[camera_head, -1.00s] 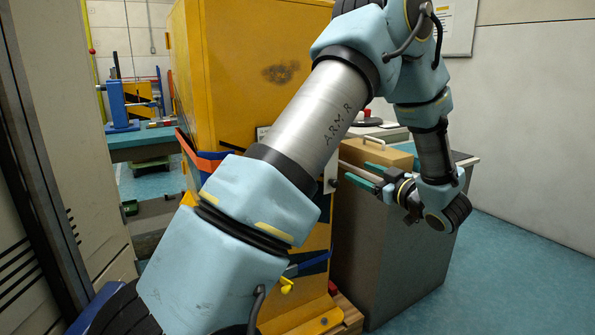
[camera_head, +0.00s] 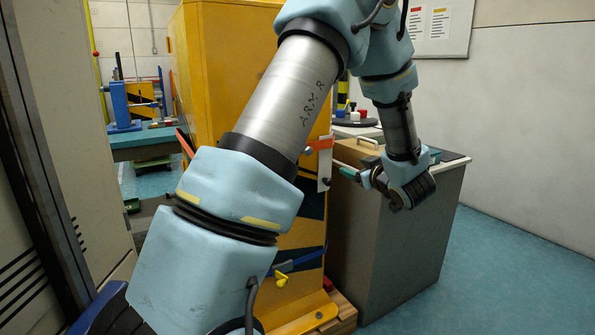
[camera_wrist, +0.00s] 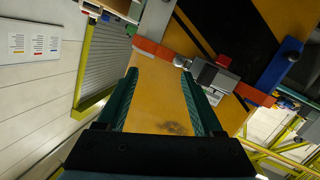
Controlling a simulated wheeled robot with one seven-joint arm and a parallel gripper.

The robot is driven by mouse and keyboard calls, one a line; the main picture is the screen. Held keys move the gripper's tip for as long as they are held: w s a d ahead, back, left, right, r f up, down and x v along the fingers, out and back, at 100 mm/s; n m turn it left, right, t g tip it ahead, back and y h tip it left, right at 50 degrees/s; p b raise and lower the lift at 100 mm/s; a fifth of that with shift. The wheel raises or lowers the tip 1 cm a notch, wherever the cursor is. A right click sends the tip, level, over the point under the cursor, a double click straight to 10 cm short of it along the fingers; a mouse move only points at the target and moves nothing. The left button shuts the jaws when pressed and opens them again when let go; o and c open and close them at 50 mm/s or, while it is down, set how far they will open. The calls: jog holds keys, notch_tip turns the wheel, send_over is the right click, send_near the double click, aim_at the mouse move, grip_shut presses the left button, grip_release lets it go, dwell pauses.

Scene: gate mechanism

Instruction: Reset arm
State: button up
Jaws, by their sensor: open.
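My arm (camera_head: 265,130) is bent across the head view, with its upper part raised and its forearm hanging down at right. My gripper (camera_head: 347,170) is close to the front of the yellow cabinet (camera_head: 222,60). In the wrist view my gripper (camera_wrist: 158,74) is open. Its two green fingers are apart, with nothing held between them. Cabinet yellow, with a dark smudge, shows beyond the gap. An orange-red bar (camera_wrist: 160,49) and a grey metal block (camera_wrist: 213,76) lie past the fingertips. I cannot tell whether the right finger touches the block.
A grey cabinet (camera_head: 400,235) with a wooden box (camera_head: 362,151) on it stands right of the yellow one. The blue floor (camera_head: 500,270) at right is clear.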

jog(key=s+a+f+m+g+h+p, duration=0.2)
jog(key=s+a+m+g+h+p, duration=0.2)
jog(key=s+a+g, duration=0.9)
jog(key=s+a+m+p, duration=0.1)
jog(key=s+a+m, duration=0.2)
jog(key=s+a, duration=0.6)
jog(key=shift+s+a+f+m+g+h, duration=0.2)
jog(key=shift+s+m+g+h, duration=0.15)
jog(key=shift+s, duration=0.4)
